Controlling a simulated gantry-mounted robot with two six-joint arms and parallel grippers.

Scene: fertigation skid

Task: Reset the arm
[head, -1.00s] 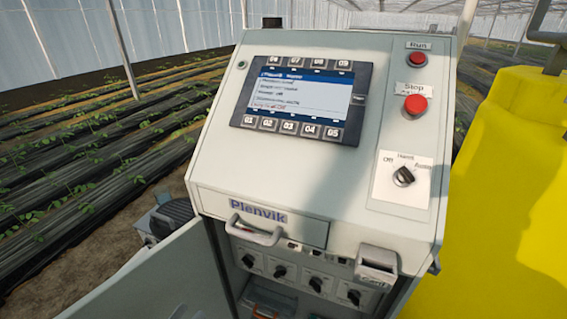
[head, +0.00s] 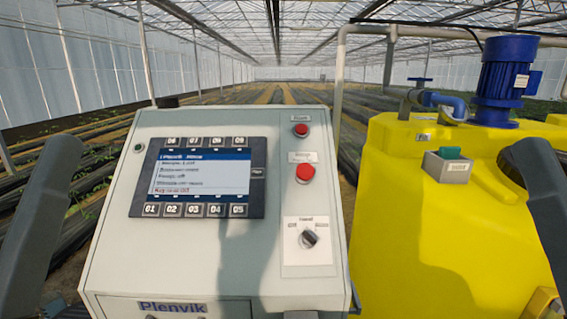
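The control cabinet (head: 250,270) stands in front of me with a screen (head: 203,172) showing a text menu and numbered keys around it. On its right are a small red Run button (head: 301,130), a larger red Stop button (head: 305,172) and a black rotary selector (head: 309,238). Dark arm parts of mine show at the left and right edges of the head view. Neither of my grippers is in view, so their state is hidden.
A yellow tank (head: 440,220) stands close to the right of the cabinet, with a blue motor (head: 505,70) and a small grey box with a green button (head: 449,154) on top. Crop rows (head: 290,95) stretch behind. A pipe frame (head: 388,60) rises behind the tank.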

